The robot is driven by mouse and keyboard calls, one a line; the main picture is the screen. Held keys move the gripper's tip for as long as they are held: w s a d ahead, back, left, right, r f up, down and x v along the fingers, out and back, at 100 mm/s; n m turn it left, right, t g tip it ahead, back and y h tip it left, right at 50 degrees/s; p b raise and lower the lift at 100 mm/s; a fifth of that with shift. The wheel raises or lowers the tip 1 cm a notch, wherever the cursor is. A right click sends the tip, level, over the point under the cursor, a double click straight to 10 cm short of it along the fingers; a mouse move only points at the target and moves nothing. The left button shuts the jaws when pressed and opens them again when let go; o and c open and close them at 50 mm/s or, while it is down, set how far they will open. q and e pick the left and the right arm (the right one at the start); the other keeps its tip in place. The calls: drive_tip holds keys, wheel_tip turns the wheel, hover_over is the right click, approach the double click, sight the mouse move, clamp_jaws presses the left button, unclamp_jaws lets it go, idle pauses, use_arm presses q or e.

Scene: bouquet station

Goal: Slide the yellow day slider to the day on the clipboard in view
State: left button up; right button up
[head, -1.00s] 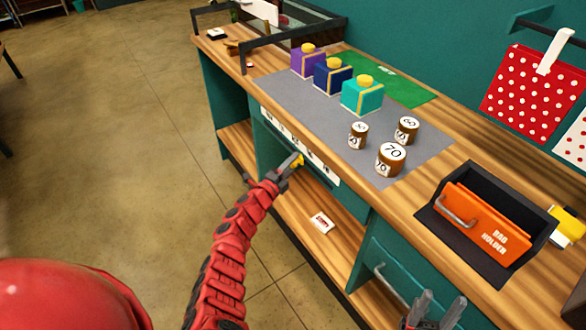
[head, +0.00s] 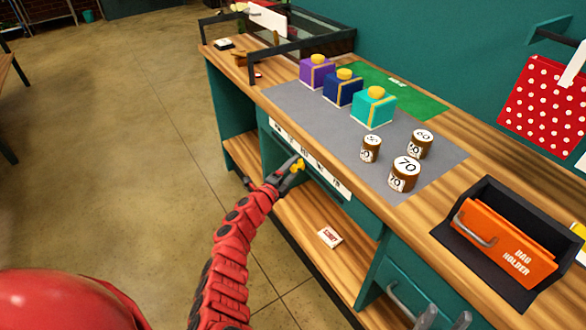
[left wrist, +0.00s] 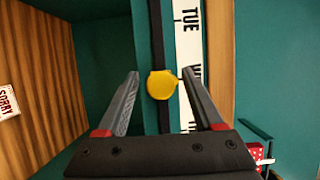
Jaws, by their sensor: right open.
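The yellow day slider (head: 299,165) is a round knob on a dark rail along the front of the counter. A white day strip (head: 312,160) runs beside the rail. My left gripper (head: 296,166) is open, one finger on each side of the knob, with a small gap to each finger. My right gripper (head: 446,318) is open and empty at the bottom edge. I cannot make out a clipboard with a readable day.
Three gift boxes (head: 343,88) and three numbered brown jars (head: 405,174) stand on the grey mat (head: 310,112). An orange bag holder (head: 503,243) is at the right. A small card (head: 330,237) lies on the lower shelf. The floor at left is clear.

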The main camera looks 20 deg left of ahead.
use_arm(q)
drive_tip(key=shift+s+a, duration=0.25)
drive_tip(key=shift+s, duration=0.3)
drive_tip(key=b+v, duration=0.1)
drive_tip(key=v, duration=1.5)
drive_tip(key=shift+s, duration=0.1)
